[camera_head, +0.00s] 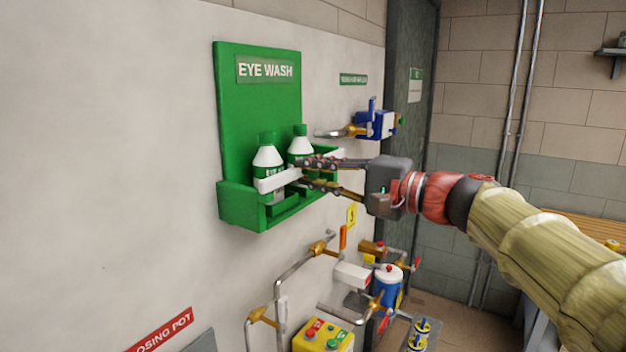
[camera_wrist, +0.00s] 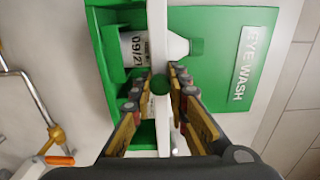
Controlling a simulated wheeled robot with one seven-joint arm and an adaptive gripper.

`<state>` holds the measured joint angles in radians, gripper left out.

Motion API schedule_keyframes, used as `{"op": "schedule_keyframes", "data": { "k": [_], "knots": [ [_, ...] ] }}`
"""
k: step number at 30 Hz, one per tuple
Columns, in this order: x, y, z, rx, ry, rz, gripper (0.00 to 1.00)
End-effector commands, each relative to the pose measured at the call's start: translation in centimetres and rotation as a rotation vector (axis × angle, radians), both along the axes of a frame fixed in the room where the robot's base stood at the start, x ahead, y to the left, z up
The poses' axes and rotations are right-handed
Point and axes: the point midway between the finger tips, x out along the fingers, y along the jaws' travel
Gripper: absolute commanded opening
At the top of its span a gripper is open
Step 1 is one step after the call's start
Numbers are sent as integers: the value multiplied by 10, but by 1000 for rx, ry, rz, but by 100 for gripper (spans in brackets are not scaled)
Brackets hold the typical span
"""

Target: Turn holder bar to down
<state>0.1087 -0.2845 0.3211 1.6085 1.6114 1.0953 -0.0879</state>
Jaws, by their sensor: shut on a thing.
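The white holder bar (camera_head: 275,180) runs roughly level across the front of two white bottles with green caps, the left bottle (camera_head: 267,158) and the right bottle (camera_head: 299,146). They stand in the green eye wash holder (camera_head: 240,208) on the wall. My gripper (camera_head: 312,173) reaches in from the right, its fingers shut on the bar near its middle. In the wrist view the bar (camera_wrist: 163,125) passes between the fingertips (camera_wrist: 160,80), with a round green piece there. The fingers hide part of the bar and the holder's right side.
A blue valve box (camera_head: 375,125) with a brass and metal pipe sticks out right of the holder. Below are pipes with an orange-handled valve (camera_head: 343,237), a yellow button box (camera_head: 322,337) and a blue-white canister (camera_head: 387,285). The wall at left is clear.

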Motion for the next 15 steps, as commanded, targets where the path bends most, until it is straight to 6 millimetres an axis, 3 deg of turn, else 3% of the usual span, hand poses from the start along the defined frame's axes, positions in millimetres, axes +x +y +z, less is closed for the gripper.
{"op": "schedule_keyframes", "data": {
  "k": [14, 15],
  "knots": [
    [1, 0, -6, -13, -5, 1, 0],
    [1, 0, -6, -13, -5, 1, 17]
  ]
}}
